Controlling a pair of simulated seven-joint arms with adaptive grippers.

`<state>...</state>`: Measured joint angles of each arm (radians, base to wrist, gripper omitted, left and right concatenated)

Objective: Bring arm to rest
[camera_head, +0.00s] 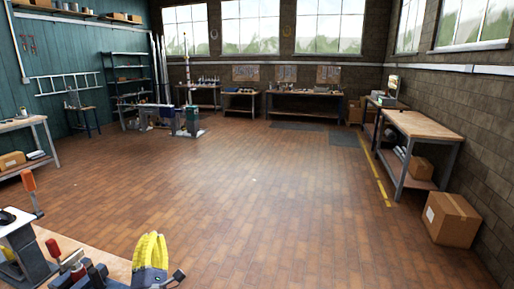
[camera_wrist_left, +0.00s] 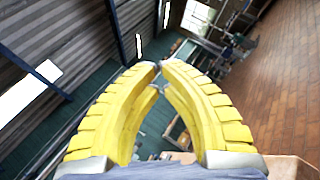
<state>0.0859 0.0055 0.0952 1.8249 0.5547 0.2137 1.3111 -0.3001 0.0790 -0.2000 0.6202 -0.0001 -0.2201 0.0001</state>
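My left gripper (camera_head: 152,240) has yellow ribbed fingers and is low in the head view, left of centre, beside the corner of a wooden bench top. In the left wrist view, the same gripper (camera_wrist_left: 160,66) shows its two fingers leaning together until the tips meet. Nothing is held between them. My right gripper is in neither view.
The near wooden bench (camera_head: 88,240) carries clamps with red-orange handles (camera_head: 28,181) close to my left gripper. A wide brick-coloured floor (camera_head: 260,190) lies clear beyond. A workbench (camera_head: 425,125) and a cardboard box (camera_head: 451,218) stand along the right wall.

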